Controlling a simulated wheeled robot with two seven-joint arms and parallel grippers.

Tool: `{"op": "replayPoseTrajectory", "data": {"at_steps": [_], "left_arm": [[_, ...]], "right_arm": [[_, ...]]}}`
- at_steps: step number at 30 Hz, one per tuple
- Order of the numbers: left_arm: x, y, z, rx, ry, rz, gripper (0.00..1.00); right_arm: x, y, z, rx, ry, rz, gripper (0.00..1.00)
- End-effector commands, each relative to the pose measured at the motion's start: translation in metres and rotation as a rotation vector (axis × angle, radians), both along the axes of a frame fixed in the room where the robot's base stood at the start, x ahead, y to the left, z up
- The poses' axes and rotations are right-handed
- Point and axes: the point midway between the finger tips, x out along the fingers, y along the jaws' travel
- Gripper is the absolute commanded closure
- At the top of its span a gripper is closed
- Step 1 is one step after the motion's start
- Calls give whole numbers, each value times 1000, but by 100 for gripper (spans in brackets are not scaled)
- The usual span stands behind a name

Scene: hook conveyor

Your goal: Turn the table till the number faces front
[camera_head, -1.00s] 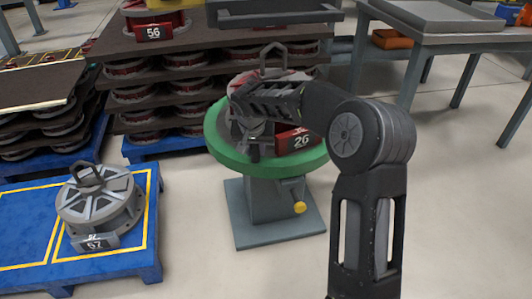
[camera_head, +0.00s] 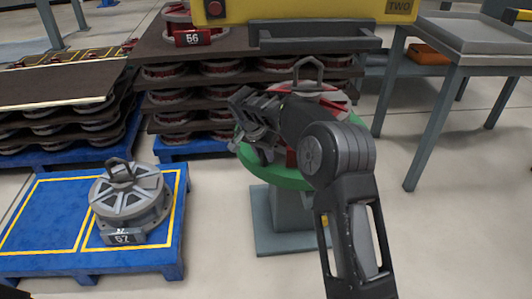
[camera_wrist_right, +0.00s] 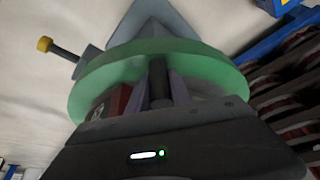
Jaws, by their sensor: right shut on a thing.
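The round green turntable (camera_head: 268,178) stands on a grey pedestal (camera_head: 285,215). On it sits a red and grey round part (camera_head: 318,92) with a loop handle on top. My right arm covers much of this part, and its number cannot be read now. My right gripper (camera_head: 262,143) is at the left front rim of the turntable. In the right wrist view it is shut on a dark upright peg (camera_wrist_right: 158,82) at the green rim (camera_wrist_right: 205,68). A red plate (camera_wrist_right: 112,103) shows beside the fingers there. My left gripper is not in view.
Stacked racks of red parts (camera_head: 180,95) stand behind. A yellow box marked TWO (camera_head: 330,10) is at the top. A grey table (camera_head: 430,110) stands at right; the floor between is clear.

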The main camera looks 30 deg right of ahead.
Motion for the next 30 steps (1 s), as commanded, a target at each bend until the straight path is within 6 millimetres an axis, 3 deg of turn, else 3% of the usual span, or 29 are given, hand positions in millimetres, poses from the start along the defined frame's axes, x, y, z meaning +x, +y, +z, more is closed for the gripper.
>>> {"op": "replayPoseTrajectory", "data": {"at_steps": [9,10,17,26,30], "left_arm": [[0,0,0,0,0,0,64],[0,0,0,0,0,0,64],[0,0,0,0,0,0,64],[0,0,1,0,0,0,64],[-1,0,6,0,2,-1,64]], "right_arm": [[4,2,2,-1,-13,10,100],[4,2,2,-1,-13,10,72],[3,2,2,0,-10,8,53],[2,1,3,-1,-8,5,53],[0,5,15,0,-10,7,53]]}}
